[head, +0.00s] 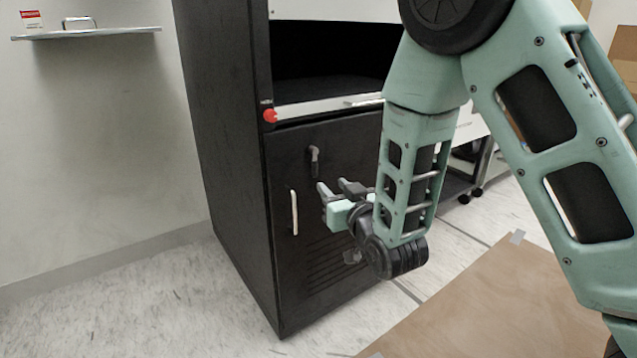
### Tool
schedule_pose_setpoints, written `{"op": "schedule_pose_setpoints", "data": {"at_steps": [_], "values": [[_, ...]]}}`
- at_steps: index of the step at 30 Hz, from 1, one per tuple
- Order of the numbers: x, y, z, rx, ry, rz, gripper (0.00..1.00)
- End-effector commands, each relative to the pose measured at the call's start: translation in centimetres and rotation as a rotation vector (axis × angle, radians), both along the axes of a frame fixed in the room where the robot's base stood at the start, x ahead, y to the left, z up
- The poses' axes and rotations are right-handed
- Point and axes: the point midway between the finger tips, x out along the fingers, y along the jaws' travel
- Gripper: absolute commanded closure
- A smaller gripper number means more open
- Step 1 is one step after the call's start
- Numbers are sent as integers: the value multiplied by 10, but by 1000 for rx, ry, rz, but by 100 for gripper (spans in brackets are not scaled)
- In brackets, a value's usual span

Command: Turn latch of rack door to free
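A black rack cabinet (225,150) stands against the wall. Its lower door (285,170) looks closed in its frame. The latch (314,160), a small grey lever, sits high on the door and hangs pointing down. A pale vertical handle (294,212) is on the door to the lower left of the latch. My gripper (338,187) is in front of the door, just below and right of the latch.
A red round button (270,115) sits on the rack's front edge above the door, beside a pale shelf strip (325,107). A wall shelf (88,33) holds small items at upper left. A brown board (490,310) lies on the floor at lower right. The floor left of the rack is clear.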

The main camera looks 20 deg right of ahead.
Motion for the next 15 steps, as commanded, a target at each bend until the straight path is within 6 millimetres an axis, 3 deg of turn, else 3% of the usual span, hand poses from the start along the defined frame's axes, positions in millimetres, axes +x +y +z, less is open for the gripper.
{"op": "schedule_pose_setpoints", "data": {"at_steps": [6,15], "values": [[46,5,-1,1,-3,-1,65],[84,10,0,0,-2,0,65]]}}
